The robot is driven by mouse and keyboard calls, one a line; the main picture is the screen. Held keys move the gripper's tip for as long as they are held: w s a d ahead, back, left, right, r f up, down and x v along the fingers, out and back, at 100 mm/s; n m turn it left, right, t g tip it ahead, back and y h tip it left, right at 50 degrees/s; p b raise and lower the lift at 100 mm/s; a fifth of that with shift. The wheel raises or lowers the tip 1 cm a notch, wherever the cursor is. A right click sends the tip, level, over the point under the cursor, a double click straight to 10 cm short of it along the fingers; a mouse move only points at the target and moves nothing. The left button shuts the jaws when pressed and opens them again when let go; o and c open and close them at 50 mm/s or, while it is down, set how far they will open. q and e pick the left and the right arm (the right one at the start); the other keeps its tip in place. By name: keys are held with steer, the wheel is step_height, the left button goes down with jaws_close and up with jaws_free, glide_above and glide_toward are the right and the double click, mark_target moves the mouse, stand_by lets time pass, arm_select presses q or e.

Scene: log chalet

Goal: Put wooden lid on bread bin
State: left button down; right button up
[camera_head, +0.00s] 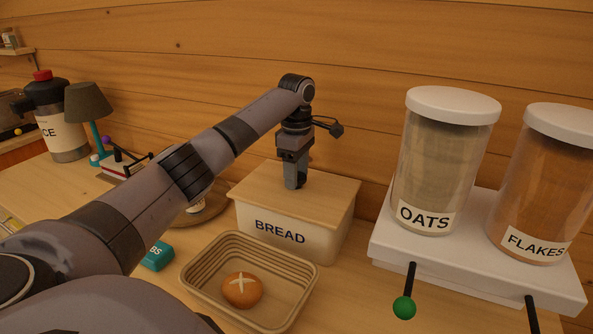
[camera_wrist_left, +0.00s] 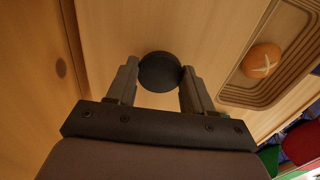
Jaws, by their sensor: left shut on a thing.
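The wooden lid (camera_head: 331,196) lies flat over the top of the cream bread bin (camera_head: 325,242), which is labelled BREAD. The lid looks level and lined up with the bin's edges; whether it is fully seated I cannot tell. My left gripper (camera_head: 295,183) points down over the lid's middle. In the left wrist view its fingers (camera_wrist_left: 160,82) are shut on the lid's round black knob (camera_wrist_left: 159,71). The wooden lid surface (camera_wrist_left: 142,27) fills much of that view. My right gripper is not in view.
A basket (camera_head: 197,276) with a bread roll (camera_head: 242,290) stands in front of the bin. To the right, an OATS jar (camera_head: 441,165) and a FLAKES jar (camera_head: 543,190) stand on a white dispenser base (camera_head: 400,250). A teal box (camera_head: 158,256) and a lamp (camera_head: 88,103) are left.

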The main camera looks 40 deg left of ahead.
arm_select(q)
steer(key=shift+c, duration=1.8)
jaws_free()
steer(key=shift+r, duration=0.1)
step_height(320, 180, up, 7)
steer(key=shift+r, duration=0.1)
steer(key=shift+d, duration=0.1)
